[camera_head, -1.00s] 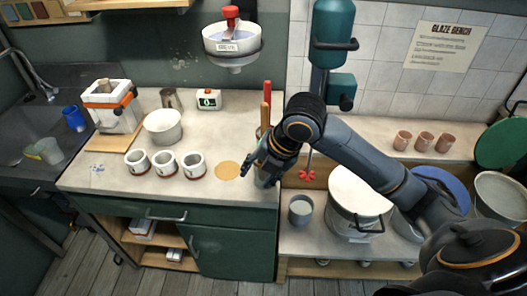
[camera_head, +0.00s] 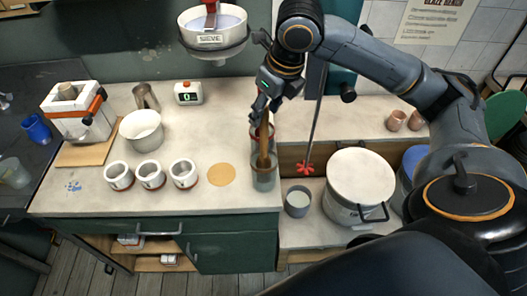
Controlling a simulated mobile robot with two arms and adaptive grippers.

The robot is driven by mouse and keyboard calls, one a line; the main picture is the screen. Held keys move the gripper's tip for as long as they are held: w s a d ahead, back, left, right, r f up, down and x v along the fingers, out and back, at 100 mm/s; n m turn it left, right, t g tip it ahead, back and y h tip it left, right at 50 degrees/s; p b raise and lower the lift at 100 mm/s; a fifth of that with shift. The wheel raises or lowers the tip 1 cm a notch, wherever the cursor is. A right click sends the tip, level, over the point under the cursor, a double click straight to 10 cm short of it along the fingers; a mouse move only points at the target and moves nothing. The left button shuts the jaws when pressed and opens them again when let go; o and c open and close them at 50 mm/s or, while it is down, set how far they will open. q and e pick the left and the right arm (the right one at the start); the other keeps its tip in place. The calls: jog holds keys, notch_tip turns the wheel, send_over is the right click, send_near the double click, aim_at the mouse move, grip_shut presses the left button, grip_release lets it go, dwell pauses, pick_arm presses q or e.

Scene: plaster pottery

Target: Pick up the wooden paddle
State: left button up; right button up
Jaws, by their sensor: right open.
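The wooden paddle (camera_head: 264,146) stands nearly upright in a grey translucent cup (camera_head: 264,180) at the right front edge of the pale worktop. Its lower end is inside the cup. My right gripper (camera_head: 262,112) points down over the top of the paddle, with its jaws open. The fingers overlap the paddle's upper end in the camera_head view, so I cannot tell whether they touch it. My left gripper is not in view.
An orange disc (camera_head: 221,174) and several white cups (camera_head: 184,173) lie to the left. A lidded white bucket (camera_head: 360,175) stands on the lower shelf at right.

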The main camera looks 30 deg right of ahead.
aim_at(261, 128)
jog(key=shift+x, duration=1.15)
notch_tip(261, 128, down, 2)
jog(key=shift+a+f+p, duration=0.15)
jog(key=shift+f+p, duration=0.05)
jog(key=shift+p, duration=0.45)
jog(key=shift+x, duration=0.8)
jog(key=shift+w+f, duration=0.1)
jog(key=c, duration=0.8)
grip_shut()
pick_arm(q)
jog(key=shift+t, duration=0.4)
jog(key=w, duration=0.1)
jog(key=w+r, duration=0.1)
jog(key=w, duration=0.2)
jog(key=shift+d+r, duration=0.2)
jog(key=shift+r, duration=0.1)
